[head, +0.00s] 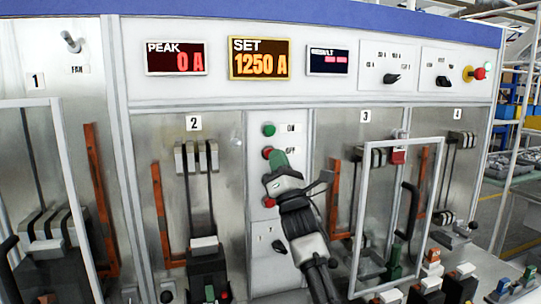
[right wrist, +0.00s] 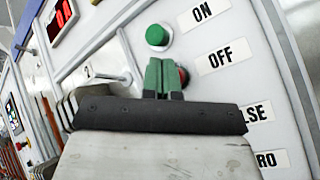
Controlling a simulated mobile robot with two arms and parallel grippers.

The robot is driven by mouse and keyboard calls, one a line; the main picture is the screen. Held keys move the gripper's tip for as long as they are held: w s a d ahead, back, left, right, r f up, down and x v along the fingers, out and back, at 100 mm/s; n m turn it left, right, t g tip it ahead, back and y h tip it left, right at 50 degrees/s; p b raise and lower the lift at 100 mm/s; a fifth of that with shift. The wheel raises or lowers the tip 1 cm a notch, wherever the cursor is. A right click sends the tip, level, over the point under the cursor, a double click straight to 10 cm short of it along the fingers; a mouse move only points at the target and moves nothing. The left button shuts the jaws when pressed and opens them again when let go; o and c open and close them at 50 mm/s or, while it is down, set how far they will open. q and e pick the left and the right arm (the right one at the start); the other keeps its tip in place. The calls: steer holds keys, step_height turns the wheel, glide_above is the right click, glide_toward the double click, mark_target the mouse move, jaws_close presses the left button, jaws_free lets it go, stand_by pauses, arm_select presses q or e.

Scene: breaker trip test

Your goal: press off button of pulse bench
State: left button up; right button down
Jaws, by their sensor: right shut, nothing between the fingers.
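The pulse bench carries a green ON button (head: 268,130) and, just below it, a red OFF button (head: 267,153) on its central panel. My right gripper (head: 278,160) is shut and empty, with its green fingertips at the OFF button. In the right wrist view the closed fingers (right wrist: 164,75) cover part of the red OFF button (right wrist: 184,76), and the green ON button (right wrist: 157,35) shows clear above them. I cannot tell whether the fingertips touch the OFF button. My left gripper is not in view.
Another red button (head: 268,201) sits lower on the panel. Above are the PEAK display (head: 176,58), reading 0 A, and the SET display (head: 260,58), reading 1250 A. A framed clear door (head: 362,200) stands open to the right of my right arm.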

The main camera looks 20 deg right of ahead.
steer(key=shift+w, duration=0.1)
stand_by(0.7)
steer(key=shift+w+b, duration=0.4)
steer(key=shift+w+b, duration=0.4)
stand_by(0.7)
steer(key=shift+s, duration=0.9)
